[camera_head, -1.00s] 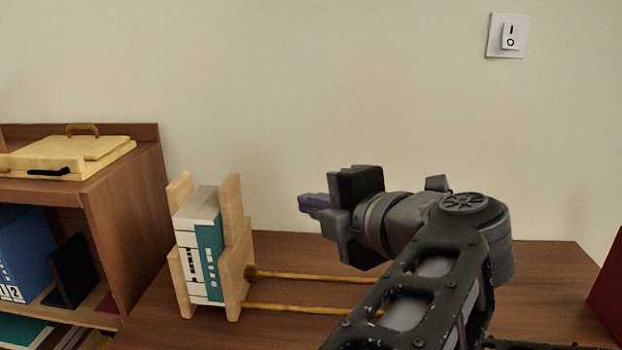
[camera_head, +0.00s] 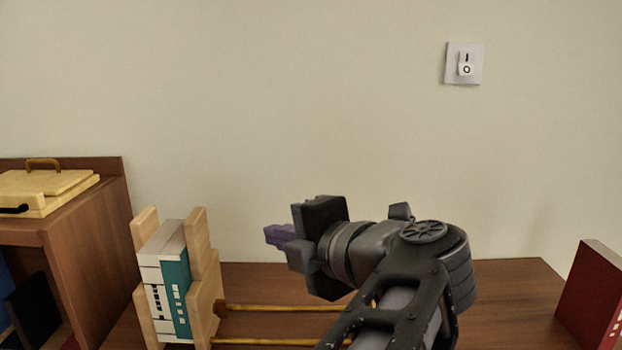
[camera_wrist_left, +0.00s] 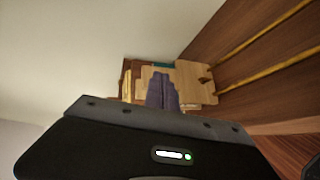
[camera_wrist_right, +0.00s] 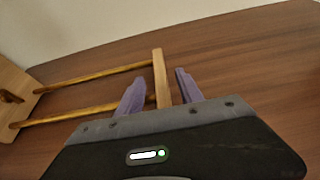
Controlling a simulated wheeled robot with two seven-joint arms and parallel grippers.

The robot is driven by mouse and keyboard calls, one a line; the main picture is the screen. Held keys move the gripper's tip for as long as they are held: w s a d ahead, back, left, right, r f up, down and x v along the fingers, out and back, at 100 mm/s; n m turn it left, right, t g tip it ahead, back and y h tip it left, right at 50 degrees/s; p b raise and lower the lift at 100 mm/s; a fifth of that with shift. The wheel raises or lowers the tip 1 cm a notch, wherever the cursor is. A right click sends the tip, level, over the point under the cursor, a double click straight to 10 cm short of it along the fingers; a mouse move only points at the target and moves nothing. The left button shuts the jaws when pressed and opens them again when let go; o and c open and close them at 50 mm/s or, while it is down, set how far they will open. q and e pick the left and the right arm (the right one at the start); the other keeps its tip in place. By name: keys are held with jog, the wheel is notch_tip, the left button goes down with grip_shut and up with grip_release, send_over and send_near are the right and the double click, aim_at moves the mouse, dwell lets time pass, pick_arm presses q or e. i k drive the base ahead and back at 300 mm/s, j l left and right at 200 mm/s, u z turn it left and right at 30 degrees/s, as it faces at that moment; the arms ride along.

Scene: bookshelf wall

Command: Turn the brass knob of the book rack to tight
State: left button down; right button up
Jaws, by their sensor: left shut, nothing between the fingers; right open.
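The wooden book rack (camera_head: 203,262) stands at the left of the desk in the head view, holding white and teal books (camera_head: 174,290) upright. A small brownish-gold knob (camera_head: 219,307) shows on its right end board, near one rod; a knob also shows in the right wrist view (camera_wrist_right: 12,96). My left gripper (camera_head: 273,236) is shut and empty, above and to the right of the rack. In the left wrist view its closed purple fingers (camera_wrist_left: 162,90) hide part of the rack. My right gripper (camera_wrist_right: 158,77) is open, its fingers on either side of a thin wooden plate (camera_wrist_right: 158,58); contact is unclear.
Two gold-brown rods (camera_head: 275,308) run right from the rack, low over the wooden desk (camera_head: 510,285). A red book (camera_head: 592,300) stands at the right. A shelf unit (camera_head: 95,255) with a yellow case (camera_head: 50,188) is at the left. A switch (camera_head: 464,63) is on the wall.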

aim_at(219, 307)
jog(key=k, duration=1)
